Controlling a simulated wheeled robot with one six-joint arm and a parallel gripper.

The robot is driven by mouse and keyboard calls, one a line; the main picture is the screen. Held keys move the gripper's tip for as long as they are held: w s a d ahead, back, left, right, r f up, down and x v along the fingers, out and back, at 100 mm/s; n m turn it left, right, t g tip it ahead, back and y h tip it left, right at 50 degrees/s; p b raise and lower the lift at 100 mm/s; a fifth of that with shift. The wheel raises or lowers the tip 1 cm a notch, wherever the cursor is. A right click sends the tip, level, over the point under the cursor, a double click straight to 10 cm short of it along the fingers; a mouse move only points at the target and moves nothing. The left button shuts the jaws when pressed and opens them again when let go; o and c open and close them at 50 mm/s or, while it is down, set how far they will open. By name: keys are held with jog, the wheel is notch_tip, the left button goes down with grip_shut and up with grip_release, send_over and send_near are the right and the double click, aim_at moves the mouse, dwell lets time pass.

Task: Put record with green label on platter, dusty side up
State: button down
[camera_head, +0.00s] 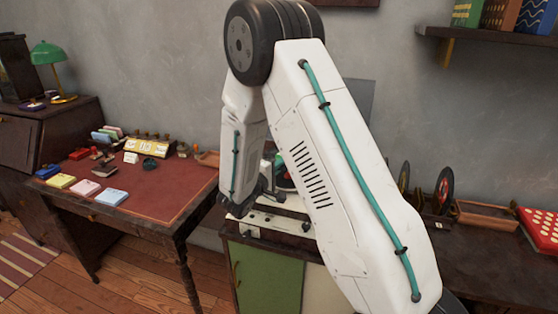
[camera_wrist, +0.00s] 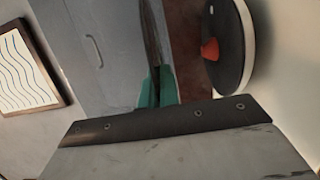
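In the wrist view, the teal fingertips of my gripper (camera_wrist: 157,88) close on a thin dark disc, seen nearly edge-on, which looks like a record (camera_wrist: 152,38). Its label and faces do not show, so I cannot tell the label's colour or which side is dusty. A round black platter (camera_wrist: 232,75) with a pale rim and an orange-red centre piece is to the right, apart from the held disc. In the head view, my arm largely hides the gripper and the pale record player (camera_head: 268,220) on the cabinet.
A record with a red label (camera_head: 444,187) stands in a rack at right, beside another dark disc (camera_head: 404,177). A shallow wooden tray (camera_head: 487,215) and a red box (camera_head: 541,228) lie farther right. The desk (camera_head: 165,193) at left holds several small items.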

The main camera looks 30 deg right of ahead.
jog(key=shift+f, duration=1.8)
jog(key=c, duration=1.6)
grip_release()
jog(key=shift+o, duration=0.2)
jog(key=v, duration=0.7)
jog(key=shift+s+a, duration=0.2)
jog(key=shift+a, duration=0.2)
